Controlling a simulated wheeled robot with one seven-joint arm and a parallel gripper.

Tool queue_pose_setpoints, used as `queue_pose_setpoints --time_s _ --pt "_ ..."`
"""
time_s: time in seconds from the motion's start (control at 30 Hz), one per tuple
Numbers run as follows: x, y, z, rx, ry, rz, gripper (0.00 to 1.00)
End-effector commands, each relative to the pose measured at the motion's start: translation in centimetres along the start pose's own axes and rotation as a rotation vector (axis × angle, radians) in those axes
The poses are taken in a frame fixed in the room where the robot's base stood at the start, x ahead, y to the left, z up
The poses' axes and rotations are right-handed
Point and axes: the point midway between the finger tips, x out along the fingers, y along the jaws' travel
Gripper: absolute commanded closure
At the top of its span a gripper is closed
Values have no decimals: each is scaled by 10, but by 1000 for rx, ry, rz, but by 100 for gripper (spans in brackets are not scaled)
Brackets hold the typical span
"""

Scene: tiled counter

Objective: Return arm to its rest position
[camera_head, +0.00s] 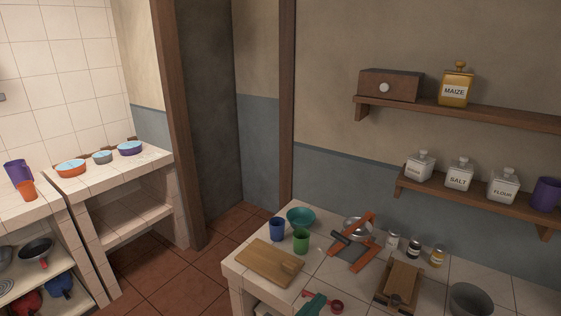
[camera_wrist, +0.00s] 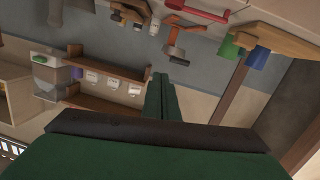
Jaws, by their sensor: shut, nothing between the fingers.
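My gripper (camera_wrist: 160,76) shows in the wrist view as two green fingers lying side by side, shut with nothing between them. The fingers hang in open air and touch nothing that I can see. The wrist picture is upside down, with the counter items along its top. In the head view, a green shape (camera_head: 312,304) is cut off at the bottom edge near the counter; I cannot tell whether it is part of my arm.
The tiled counter (camera_head: 322,270) holds a cutting board (camera_head: 269,262), a blue cup (camera_head: 277,229), a green cup (camera_head: 301,241), a teal bowl (camera_head: 300,217) and several small jars. Wall shelves (camera_head: 470,194) stand above it. A second counter (camera_head: 110,177) with bowls is at left; tiled floor between is clear.

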Motion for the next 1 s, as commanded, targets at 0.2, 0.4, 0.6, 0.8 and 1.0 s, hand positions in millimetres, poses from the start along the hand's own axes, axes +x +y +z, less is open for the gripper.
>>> queue_pose_setpoints --time_s 0.2,0.4,0.6,0.8,1.0 --pt "-10 -4 50 -114 4 -125 100" --pt "-36 -3 108 -209 0 -286 100" --pt "-77 3 159 -255 -11 -438 100" --pt "-127 18 199 -255 -29 -568 100" --pt "-180 41 225 -212 -49 -662 100"
